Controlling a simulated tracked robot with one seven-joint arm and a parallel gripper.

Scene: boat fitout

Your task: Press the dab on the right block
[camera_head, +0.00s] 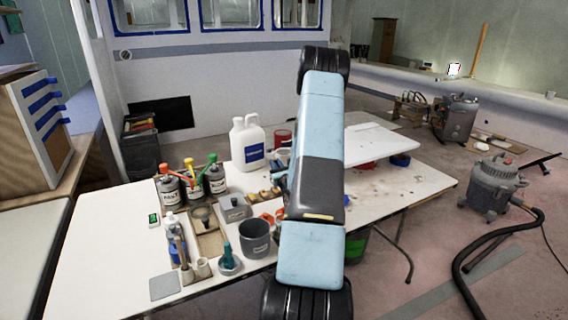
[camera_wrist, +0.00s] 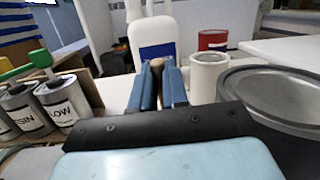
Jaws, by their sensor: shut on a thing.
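My gripper (camera_wrist: 160,88) is low over the white table, its two blue fingers shut on a small brownish thing (camera_wrist: 157,65), seen only at its top between them; I cannot tell what it is. In the head view my gripper (camera_head: 281,180) is mostly hidden behind my arm. Several small tan blocks (camera_head: 264,195) lie on the table just left of it. They are too small to tell which is the right block or whether a dab is on it. The wrist view does not show them clearly.
A white jug (camera_head: 248,143) stands behind the gripper, with a red can (camera_head: 281,139) to its right. Labelled tins (camera_head: 192,182) stand left. The table's right part (camera_head: 410,185) is mostly clear.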

